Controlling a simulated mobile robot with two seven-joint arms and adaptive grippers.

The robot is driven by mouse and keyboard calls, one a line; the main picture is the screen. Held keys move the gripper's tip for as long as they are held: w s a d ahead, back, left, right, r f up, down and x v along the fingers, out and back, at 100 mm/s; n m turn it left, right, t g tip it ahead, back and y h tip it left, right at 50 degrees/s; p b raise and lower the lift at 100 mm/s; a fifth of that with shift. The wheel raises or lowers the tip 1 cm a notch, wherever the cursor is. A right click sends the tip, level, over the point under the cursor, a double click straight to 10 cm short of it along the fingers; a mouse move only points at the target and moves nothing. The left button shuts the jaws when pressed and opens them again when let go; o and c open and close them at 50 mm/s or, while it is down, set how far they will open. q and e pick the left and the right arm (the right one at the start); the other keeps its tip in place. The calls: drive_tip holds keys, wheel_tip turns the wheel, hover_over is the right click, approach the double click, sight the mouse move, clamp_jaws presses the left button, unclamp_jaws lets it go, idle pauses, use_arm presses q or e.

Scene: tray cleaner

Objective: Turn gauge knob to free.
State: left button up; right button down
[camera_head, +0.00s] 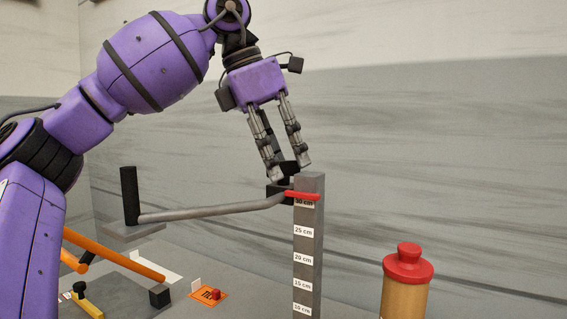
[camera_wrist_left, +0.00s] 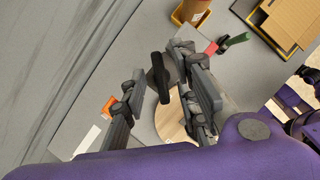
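A grey gauge post (camera_head: 308,245) with centimetre labels stands upright, and a red marker (camera_head: 303,195) crosses it near the 30 cm label. A black knob-like part (camera_head: 279,190) sits beside the top of the post, at the end of a grey bar (camera_head: 215,211). My left gripper (camera_head: 289,170) points down just above it, with its two fingers apart. In the left wrist view, a black knob-like part (camera_wrist_left: 158,76) shows between the open fingers (camera_wrist_left: 168,98). I cannot tell whether they touch it. The knob's setting is not readable. My right gripper is not visible.
A black upright handle (camera_head: 129,195) stands at the bar's left end. A tan cylinder with a red cap (camera_head: 407,266) stands to the right. An orange card (camera_head: 207,295) and orange bars (camera_head: 120,256) are low at left. A round wooden disc (camera_wrist_left: 170,122) lies below the gripper.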

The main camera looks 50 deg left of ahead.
use_arm(q)
drive_tip(key=shift+f, duration=0.15)
drive_tip(key=shift+w, duration=0.1)
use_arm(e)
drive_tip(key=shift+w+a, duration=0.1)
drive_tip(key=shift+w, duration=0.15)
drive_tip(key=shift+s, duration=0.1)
use_arm(q)
clamp_jaws()
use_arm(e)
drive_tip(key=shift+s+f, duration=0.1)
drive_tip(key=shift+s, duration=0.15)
